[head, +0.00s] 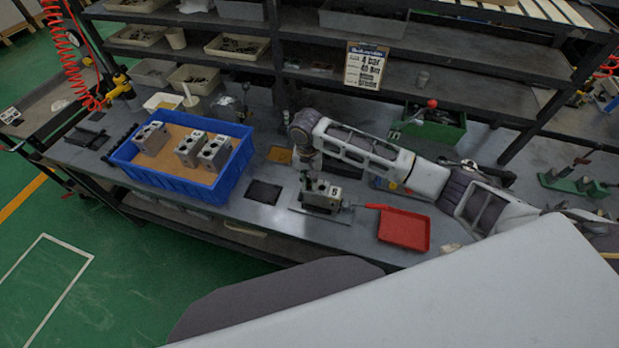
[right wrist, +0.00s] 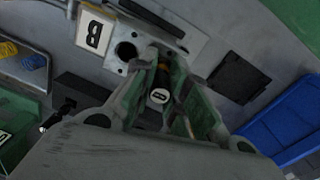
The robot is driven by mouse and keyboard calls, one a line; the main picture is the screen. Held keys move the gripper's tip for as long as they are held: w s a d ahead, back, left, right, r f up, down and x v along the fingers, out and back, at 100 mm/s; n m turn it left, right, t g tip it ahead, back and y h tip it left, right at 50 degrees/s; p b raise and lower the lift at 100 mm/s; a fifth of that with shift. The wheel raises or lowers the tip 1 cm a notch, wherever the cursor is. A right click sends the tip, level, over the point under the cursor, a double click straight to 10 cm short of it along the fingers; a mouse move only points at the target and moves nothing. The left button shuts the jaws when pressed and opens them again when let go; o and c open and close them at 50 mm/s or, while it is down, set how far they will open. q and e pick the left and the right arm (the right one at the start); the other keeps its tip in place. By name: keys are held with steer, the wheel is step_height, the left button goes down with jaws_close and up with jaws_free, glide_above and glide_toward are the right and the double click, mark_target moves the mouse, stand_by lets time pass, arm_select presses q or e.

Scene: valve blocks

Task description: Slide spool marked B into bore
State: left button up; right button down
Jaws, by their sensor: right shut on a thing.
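A grey valve block (head: 320,194) with a white label stands on a plate at the middle of the bench. In the right wrist view the block (right wrist: 180,22) carries a white label reading B (right wrist: 94,35), beside a dark round bore (right wrist: 125,50) that looks empty. My right gripper (head: 307,172) points down close over the block. In the wrist view its green-grey fingers (right wrist: 168,68) are shut on a dark spool (right wrist: 159,96) whose end label appears to read B. The spool's far end is partly hidden between the fingers. My left gripper is out of view.
A blue crate (head: 206,195) holding several valve blocks stands left of the block. A red tray (head: 404,230) lies to its right. A green bin (head: 434,127) and shelves stand behind. A dark mat (head: 263,192) lies between crate and block.

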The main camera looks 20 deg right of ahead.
steer(key=shift+f, duration=0.35)
steer(key=c, duration=1.3)
jaws_free()
steer(key=shift+c, duration=0.2)
steer(key=shift+r, duration=0.15)
steer(key=r, duration=1.1)
steer(key=shift+w+a+r, duration=0.15)
steer(key=shift+a+r, duration=0.05)
steer(key=shift+r, duration=0.15)
steer(key=shift+f, duration=0.1)
